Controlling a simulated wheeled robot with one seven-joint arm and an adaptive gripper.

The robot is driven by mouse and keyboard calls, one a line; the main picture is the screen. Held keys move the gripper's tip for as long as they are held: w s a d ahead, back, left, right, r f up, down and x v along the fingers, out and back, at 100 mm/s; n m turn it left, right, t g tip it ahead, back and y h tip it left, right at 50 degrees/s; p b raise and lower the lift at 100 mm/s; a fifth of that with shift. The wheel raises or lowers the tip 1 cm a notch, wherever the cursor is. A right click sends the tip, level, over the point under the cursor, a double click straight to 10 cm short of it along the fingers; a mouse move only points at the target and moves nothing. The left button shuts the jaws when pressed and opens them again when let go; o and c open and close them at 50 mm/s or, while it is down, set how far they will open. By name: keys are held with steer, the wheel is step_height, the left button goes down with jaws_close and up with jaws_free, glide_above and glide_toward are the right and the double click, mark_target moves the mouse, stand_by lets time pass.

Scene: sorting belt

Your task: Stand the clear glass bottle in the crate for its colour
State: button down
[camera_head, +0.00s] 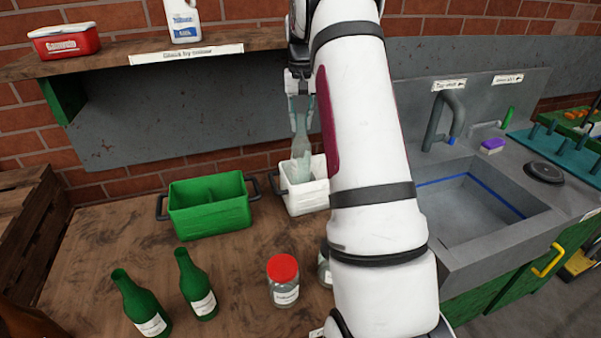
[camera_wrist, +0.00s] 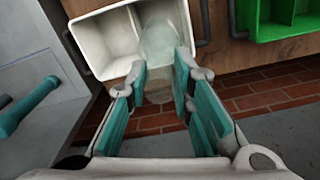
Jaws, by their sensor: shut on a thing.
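The clear glass bottle (camera_head: 302,148) is upright in my gripper (camera_head: 300,103), at the white crate. In the wrist view the teal fingers (camera_wrist: 160,88) are shut on the clear bottle (camera_wrist: 163,38). The white crate (camera_head: 306,199) stands on the wooden counter; it also shows in the wrist view (camera_wrist: 92,45) with a divider and two compartments. The bottle's lower part is at the right compartment there. I cannot tell whether its base touches the crate floor. The green crate (camera_head: 209,219) stands to the left of the white one and looks empty.
Two green bottles (camera_head: 139,304) (camera_head: 198,284) and a red-lidded jar (camera_head: 283,279) stand in front on the counter. Another jar (camera_head: 324,265) is partly hidden by my arm. A shelf (camera_head: 140,54) hangs above, and a sink (camera_head: 470,208) is at right.

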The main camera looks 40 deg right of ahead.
mark_target(301, 145)
steer(key=shift+f+p, duration=0.65)
steer(key=shift+f, duration=3.5)
steer(key=c, duration=1.4)
jaws_free()
